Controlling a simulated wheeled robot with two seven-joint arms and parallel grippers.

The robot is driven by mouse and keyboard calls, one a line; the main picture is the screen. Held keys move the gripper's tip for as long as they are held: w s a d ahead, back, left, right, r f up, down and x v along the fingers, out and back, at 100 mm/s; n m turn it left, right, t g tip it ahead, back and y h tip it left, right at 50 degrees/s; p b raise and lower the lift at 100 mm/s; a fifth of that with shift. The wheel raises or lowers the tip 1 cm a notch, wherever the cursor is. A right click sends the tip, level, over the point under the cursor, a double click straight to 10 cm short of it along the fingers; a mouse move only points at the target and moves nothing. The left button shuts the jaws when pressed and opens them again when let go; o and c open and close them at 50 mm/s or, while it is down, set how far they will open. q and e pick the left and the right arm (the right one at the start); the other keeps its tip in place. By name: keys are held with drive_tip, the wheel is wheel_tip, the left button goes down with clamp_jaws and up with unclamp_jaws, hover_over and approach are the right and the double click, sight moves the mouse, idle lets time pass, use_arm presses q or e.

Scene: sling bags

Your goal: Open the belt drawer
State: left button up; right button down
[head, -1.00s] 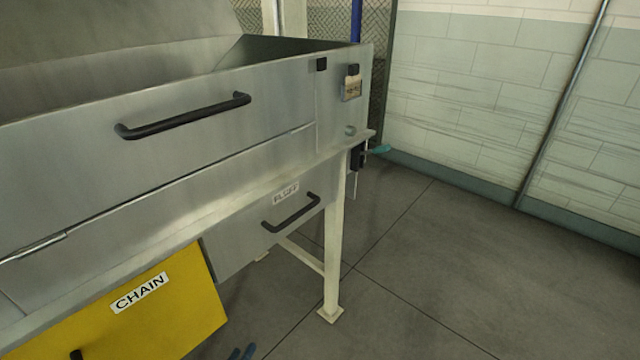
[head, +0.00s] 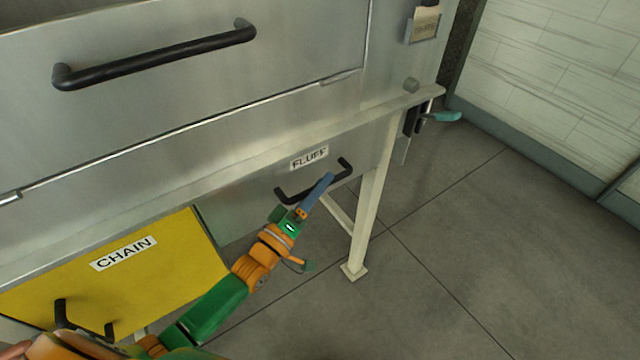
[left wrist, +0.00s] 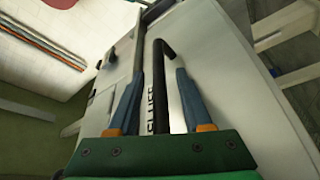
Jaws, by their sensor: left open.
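The grey drawer (head: 245,215) under the metal bench has a label (head: 309,158) that seems to read FLUFF; I see no label reading belt. Its black bar handle (head: 285,197) sticks out in front, and the drawer looks closed. My left gripper (head: 319,193) is at the right part of this handle. In the left wrist view the two blue fingers of my left gripper (left wrist: 160,78) are apart, with the black handle (left wrist: 170,62) running between them; whether they touch it I cannot tell. My right gripper is not in view.
A yellow drawer (head: 175,255) labelled CHAIN is left of the grey one, with a black handle (head: 62,318). A large metal drawer front with a long handle (head: 160,58) is above. A pale leg (head: 368,215) stands right of the grey drawer. The floor (head: 480,270) at right is clear.

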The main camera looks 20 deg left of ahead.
use_arm(q)
clamp_jaws()
idle(1.4)
